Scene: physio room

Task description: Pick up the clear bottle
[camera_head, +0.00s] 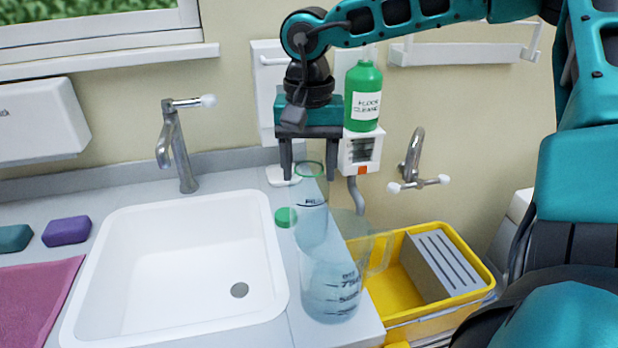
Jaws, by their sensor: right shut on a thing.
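The clear bottle (312,220) is see-through, with a green rim at its neck and dark print on its side. It looks upright at the right end of the counter. My right gripper (311,173) points straight down from above, with a finger on each side of the bottle's neck, shut on it. The bottle's lower end shows behind a clear measuring jug (334,290), so I cannot tell whether it touches the counter. My left gripper is not in view.
A green cap (286,217) lies beside the bottle. A white sink (180,265) is at left. A green cleaner bottle (363,95) is on the wall behind my gripper. A yellow bucket (398,290) stands right of the counter's edge, below a wall tap (412,160).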

